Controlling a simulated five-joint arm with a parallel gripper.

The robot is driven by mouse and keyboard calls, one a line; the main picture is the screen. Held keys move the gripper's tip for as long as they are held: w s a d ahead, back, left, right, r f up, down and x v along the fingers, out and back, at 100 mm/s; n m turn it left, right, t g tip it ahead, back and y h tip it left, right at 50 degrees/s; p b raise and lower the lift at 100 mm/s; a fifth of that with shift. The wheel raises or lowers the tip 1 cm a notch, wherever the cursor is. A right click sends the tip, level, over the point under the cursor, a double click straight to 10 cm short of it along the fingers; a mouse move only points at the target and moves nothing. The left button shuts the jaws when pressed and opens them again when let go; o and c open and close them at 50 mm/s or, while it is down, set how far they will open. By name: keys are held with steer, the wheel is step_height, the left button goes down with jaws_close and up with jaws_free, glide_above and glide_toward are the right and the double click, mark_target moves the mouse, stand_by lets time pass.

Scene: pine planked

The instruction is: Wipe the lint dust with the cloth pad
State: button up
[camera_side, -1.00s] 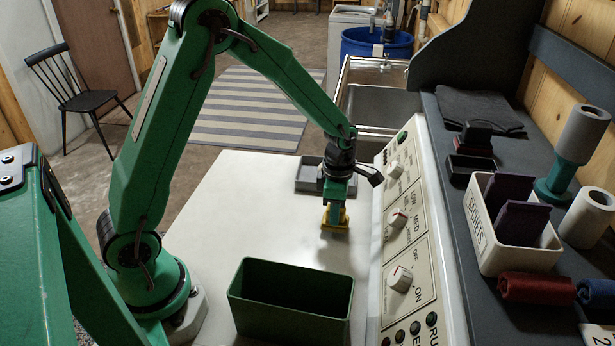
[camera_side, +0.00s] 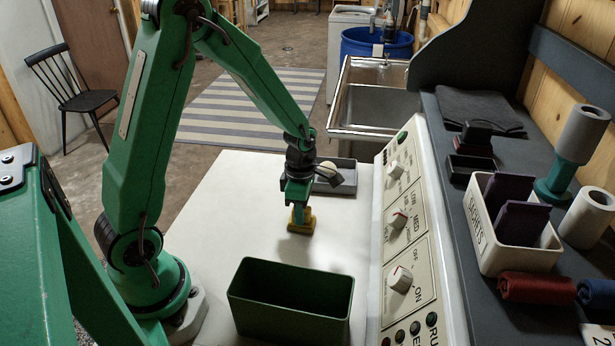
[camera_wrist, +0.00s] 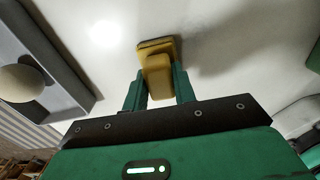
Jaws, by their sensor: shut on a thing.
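The cloth pad (camera_side: 301,222) is a small yellow block with a wider base. My gripper (camera_side: 297,205) is shut on its upper part, above the middle of the white worktop. The pad is upright and its base looks down at the surface; I cannot tell whether it touches. In the wrist view the yellow pad (camera_wrist: 158,72) sits between my gripper's green fingers (camera_wrist: 158,88). I cannot make out any lint dust on the white top in either view.
A grey tray (camera_side: 347,178) holding a pale round object (camera_side: 328,168) is at the back of the worktop (camera_side: 225,215). An open green bin (camera_side: 290,325) stands in front. A control panel with knobs (camera_side: 403,235) borders the right. The left of the worktop is clear.

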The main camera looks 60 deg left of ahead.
steer(key=shift+s+d, duration=0.65)
steer(key=shift+d, duration=0.05)
steer(key=shift+w+d, duration=0.15)
steer(key=shift+d, duration=0.15)
steer(key=shift+w+d, duration=2.65)
steer(key=shift+w, duration=0.05)
steer(key=shift+s+d, duration=0.8)
steer(key=shift+s, duration=0.1)
steer(key=shift+s+a, duration=2.65)
steer(key=shift+a, duration=0.2)
steer(key=shift+s+a+r, duration=0.1)
steer(key=shift+r, duration=0.05)
step_height(320, 180, up, 8)
